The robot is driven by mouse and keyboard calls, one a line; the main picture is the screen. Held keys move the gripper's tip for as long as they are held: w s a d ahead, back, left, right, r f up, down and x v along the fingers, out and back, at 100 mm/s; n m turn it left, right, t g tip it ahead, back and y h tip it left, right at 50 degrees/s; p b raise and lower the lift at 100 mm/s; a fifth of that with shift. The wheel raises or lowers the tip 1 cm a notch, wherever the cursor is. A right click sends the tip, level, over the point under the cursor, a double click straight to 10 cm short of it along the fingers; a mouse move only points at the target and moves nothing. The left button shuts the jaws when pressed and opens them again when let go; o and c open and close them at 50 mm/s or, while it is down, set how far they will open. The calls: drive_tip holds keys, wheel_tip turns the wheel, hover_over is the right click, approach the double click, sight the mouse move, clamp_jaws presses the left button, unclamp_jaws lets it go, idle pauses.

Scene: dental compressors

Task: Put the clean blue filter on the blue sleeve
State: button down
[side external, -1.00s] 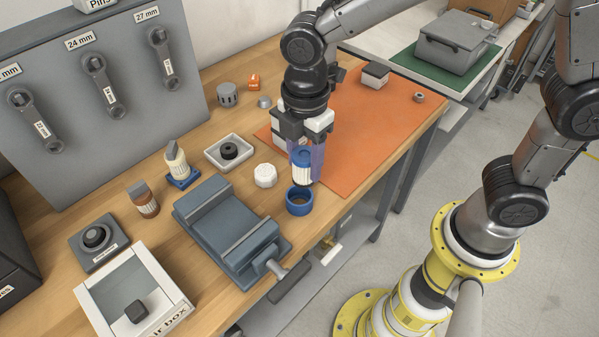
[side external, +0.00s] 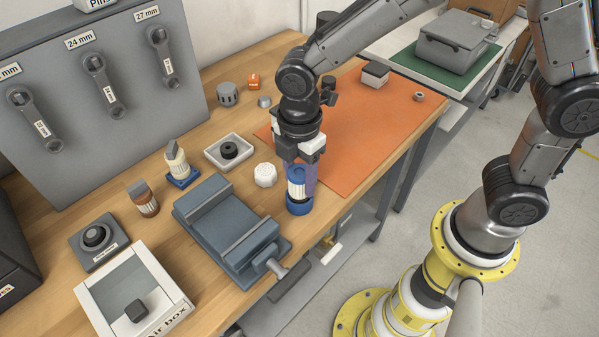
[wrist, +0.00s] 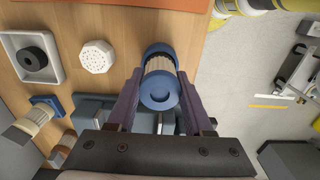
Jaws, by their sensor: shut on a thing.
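My gripper (side external: 301,178) is shut on the clean blue filter (side external: 296,188), which has blue ends and a white pleated middle. The filter is upright, directly over the blue sleeve (side external: 299,208) near the bench's front edge. Its lower end meets the sleeve's top; I cannot tell how far it is inside. In the wrist view, my gripper's fingers (wrist: 160,85) flank the filter (wrist: 159,93), whose blue ring end faces the camera. The sleeve (wrist: 158,48) shows behind it, its opening mostly hidden.
A grey vise (side external: 228,225) stands left of the sleeve. A white octagonal cap (side external: 265,175) and a white tray (side external: 217,161) with a black ring lie behind it. A cream filter (side external: 178,163) and a brown filter (side external: 144,202) stand further left. An orange mat (side external: 365,125) lies right.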

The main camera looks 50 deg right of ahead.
sight(299, 171)
drive_tip(key=shift+f, duration=0.2)
drive_tip(key=shift+c, duration=1.5)
unclamp_jaws()
wheel_tip(299, 171, up, 13)
drive_tip(key=s+d+r+m+t, duration=0.1)
drive_tip(key=s+d+m+t, duration=0.4)
drive_tip(key=s+d+m, duration=0.9)
drive_tip(key=d+m, duration=0.3)
drive_tip(key=m, duration=0.1)
drive_tip(key=shift+s+r+t, duration=0.3)
drive_tip(key=shift+r, duration=0.05)
